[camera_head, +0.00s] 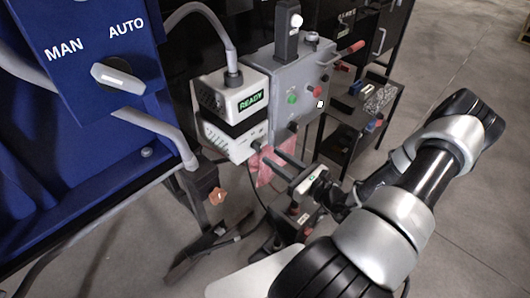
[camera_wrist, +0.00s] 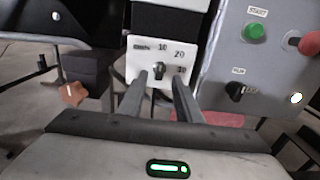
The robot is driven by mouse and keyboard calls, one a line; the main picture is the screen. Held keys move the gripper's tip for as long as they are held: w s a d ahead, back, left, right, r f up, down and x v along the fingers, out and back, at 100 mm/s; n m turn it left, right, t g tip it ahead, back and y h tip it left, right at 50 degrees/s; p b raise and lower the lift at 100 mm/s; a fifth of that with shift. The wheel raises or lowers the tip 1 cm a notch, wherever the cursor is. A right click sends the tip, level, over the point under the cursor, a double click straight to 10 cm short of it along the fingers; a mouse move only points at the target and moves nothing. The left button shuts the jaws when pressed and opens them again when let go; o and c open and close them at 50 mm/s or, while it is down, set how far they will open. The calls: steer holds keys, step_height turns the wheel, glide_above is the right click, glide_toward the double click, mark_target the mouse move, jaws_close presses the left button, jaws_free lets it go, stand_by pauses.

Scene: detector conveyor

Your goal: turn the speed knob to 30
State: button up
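The speed knob (camera_wrist: 159,68) is a small dark knob on a white panel (camera_wrist: 135,60) in the wrist view. The figures 10 and 20 show above and to its right; a lower mark at the right is partly covered by a finger. Where the knob points is too small to tell. My gripper (camera_wrist: 160,77) is open, its two fingers apart on either side of the knob's lower part; contact cannot be told. In the head view my gripper (camera_head: 272,152) reaches the lower front of the white unit (camera_head: 228,141), and the knob is not clear there.
A grey control box (camera_head: 297,85) with a green START button (camera_wrist: 254,32), a red button and a black RUN knob (camera_wrist: 235,91) stands to the right. A READY display (camera_head: 251,100) is above. A blue cabinet (camera_head: 60,120) with a MAN/AUTO switch is at left.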

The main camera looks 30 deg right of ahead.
mark_target(261, 148)
steer(key=x, duration=0.5)
steer(key=shift+w, duration=0.1)
jaws_close()
